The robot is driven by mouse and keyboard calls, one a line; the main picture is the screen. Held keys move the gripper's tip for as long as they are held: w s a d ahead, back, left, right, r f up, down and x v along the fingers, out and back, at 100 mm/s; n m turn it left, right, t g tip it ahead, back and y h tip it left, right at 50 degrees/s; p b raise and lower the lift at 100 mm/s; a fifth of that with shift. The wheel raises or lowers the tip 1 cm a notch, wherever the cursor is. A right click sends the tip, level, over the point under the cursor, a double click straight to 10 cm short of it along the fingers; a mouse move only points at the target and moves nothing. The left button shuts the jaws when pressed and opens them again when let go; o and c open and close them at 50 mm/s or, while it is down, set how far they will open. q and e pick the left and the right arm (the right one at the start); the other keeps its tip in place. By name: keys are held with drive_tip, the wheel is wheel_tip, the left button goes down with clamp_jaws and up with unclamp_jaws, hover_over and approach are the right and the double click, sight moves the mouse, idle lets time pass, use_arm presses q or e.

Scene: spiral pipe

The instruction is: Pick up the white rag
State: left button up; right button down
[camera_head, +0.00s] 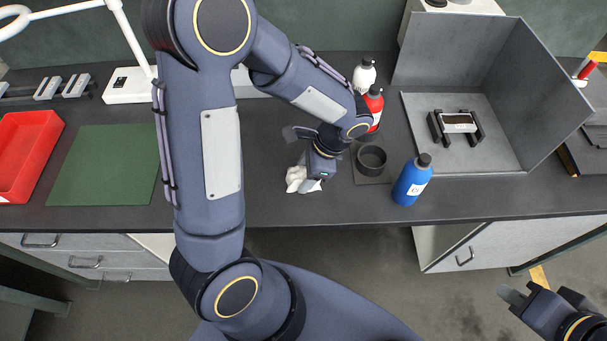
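The white rag (297,180) lies crumpled on the dark bench top, near the middle of the view. My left gripper (308,186) is right over the rag, pointing down at it. Its fingers are partly hidden by the gripper body and the rag, so I cannot tell whether they are open or closed on the cloth. My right gripper (507,299) is at the lower right, in front of the bench and away from the rag. Its fingers are only partly clear.
A black ring on a square plate (371,160) and a blue bottle (412,181) stand right of the rag. Red (374,104) and white (364,76) bottles stand behind. A grey open box (415,122), green mat (104,166) and red tray (50,126) flank the work area.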

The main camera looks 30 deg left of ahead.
sight(302, 171)
use_arm(q)
drive_tip(key=c, duration=0.3)
drive_tip(key=shift+r, duration=0.15)
drive_tip(key=shift+c, duration=0.2)
drive_tip(key=shift+r, duration=0.3)
wheel_tip(302, 171, up, 2)
drive_tip(key=shift+r, duration=0.1)
drive_tip(key=s+d+r, duration=0.2)
drive_tip(key=d+r, duration=0.3)
drive_tip(key=d, duration=0.1)
drive_tip(key=s+d+r, duration=0.3)
drive_tip(key=d+r, duration=0.2)
drive_tip(key=d, duration=0.2)
drive_tip(key=shift+s+b, duration=0.3)
drive_tip(key=shift+b, duration=0.15)
